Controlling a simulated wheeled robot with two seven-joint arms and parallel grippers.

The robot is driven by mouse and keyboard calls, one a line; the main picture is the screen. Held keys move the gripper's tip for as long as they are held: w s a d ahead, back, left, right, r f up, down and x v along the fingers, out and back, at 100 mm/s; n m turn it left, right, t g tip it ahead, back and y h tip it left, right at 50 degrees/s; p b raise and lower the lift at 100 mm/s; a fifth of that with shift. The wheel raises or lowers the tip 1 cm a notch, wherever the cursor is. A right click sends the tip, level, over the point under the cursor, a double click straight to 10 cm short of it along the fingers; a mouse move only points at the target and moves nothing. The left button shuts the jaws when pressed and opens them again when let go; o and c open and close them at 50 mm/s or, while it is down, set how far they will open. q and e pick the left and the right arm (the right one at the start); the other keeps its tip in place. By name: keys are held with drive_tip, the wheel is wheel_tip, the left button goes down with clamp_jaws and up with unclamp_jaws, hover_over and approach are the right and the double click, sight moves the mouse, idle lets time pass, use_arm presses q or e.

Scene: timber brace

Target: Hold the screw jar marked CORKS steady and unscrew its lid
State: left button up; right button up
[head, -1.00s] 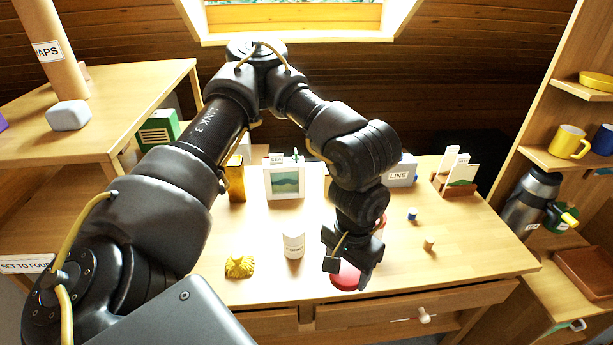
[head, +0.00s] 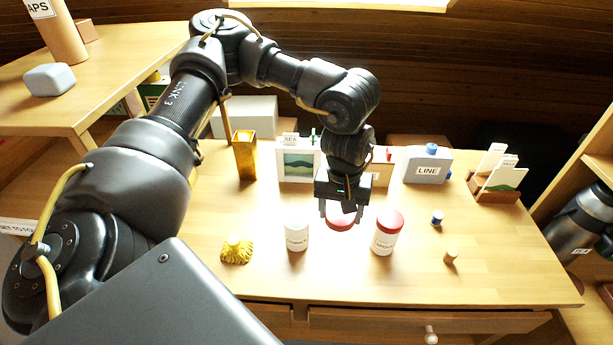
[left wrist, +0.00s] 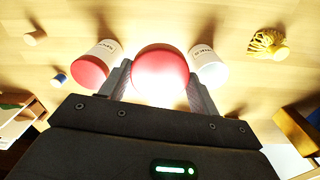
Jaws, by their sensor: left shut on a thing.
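My left gripper (head: 342,214) is shut on a red round lid (head: 340,222), held between its fingers with no jar visible under it. The lid also shows in the left wrist view (left wrist: 160,72). A white jar (head: 297,236) stands upright on the table to the left of the lid, with no red lid on it. Its label is too small to read surely; it also shows in the left wrist view (left wrist: 208,65). A second white jar (head: 384,241) with a red lid on it stands upright to the right. My right gripper is not in view.
A yellow ribbed object (head: 237,250) and a cork-like piece (head: 451,257) stand near the front. A blue-topped piece (head: 437,218) is at right. The front table strip is clear.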

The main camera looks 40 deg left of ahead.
use_arm(q)
drive_tip(key=w+a+f+n+b, duration=0.2)
drive_tip(key=w+a+f+n, duration=0.2)
drive_tip(key=w+a+n, duration=0.2)
drive_tip(key=n, duration=0.7)
hover_over(316, 216)
wheel_tip(316, 216, down, 9)
drive_tip(key=shift+a+f+b, duration=0.1)
drive_tip(key=shift+f+b, duration=0.1)
drive_tip(key=shift+b, duration=0.15)
drive_tip(key=shift+f+m, duration=0.3)
drive_tip(key=shift+f, duration=1.6)
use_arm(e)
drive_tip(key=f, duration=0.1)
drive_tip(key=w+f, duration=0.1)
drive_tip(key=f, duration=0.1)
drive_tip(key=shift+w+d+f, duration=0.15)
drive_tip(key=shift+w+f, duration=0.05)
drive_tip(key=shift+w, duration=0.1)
